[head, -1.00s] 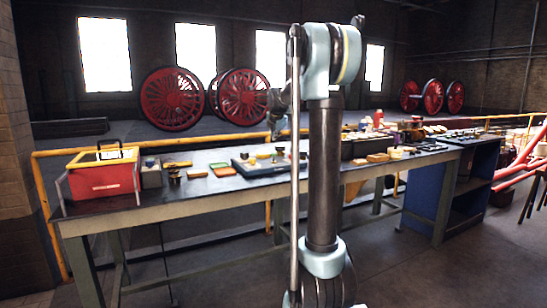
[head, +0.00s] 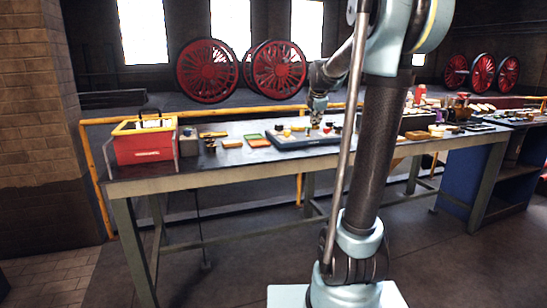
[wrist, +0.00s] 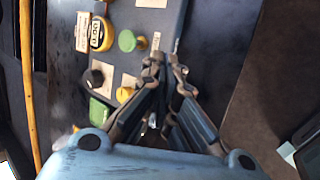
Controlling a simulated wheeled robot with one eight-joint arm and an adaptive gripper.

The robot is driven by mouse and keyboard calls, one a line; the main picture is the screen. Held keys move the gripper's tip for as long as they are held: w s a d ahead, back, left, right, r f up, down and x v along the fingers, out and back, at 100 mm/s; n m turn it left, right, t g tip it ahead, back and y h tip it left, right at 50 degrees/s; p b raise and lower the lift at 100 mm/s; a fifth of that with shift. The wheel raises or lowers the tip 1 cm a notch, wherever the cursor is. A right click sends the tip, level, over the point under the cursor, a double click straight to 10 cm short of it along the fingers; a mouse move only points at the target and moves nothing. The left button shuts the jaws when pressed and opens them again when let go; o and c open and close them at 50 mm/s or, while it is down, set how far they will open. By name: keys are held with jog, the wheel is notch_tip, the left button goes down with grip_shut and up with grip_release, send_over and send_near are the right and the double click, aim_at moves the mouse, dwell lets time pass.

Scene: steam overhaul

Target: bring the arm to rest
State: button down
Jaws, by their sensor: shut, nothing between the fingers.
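My gripper (head: 318,112) is above the long workbench (head: 215,178), over or just behind the grey-blue tray (head: 290,143) in the head view. In the wrist view my gripper (wrist: 167,65) has its fingertips together with nothing held. They are beside the tray's edge, over the dark bench top. A green round-topped piece (wrist: 130,41), a yellow knob (wrist: 124,94) and a black knob (wrist: 93,77) lie close to the left. My arm is bent, its upper part leaning right in the head view and hiding part of the bench.
A red and yellow box (head: 145,142) stands at the bench's left end. A yellow rail (head: 95,165) runs behind the bench. Red wheels (head: 207,71) stand farther back. A blue cabinet (head: 458,180) is at the right. The floor before the bench is clear.

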jog(key=s+f+m+g, duration=0.2)
jog(key=s+f+m, duration=0.4)
jog(key=s, duration=0.8)
jog(key=s+f+m+g, duration=0.1)
jog(key=s+f+m, duration=0.6)
jog(key=s, duration=0.8)
jog(key=s+f+m+g+y, duration=0.1)
jog(key=s+f+m+g, duration=0.1)
jog(key=s+f+m, duration=0.5)
jog(key=s+a+f, duration=0.1)
jog(key=s+f, duration=0.3)
jog(key=s, duration=0.3)
jog(key=shift+s+f+g, duration=0.3)
jog(key=shift+s+f, duration=0.05)
jog(key=shift+s, duration=0.05)
jog(key=shift+w+f, duration=0.2)
jog(key=shift+w, duration=0.3)
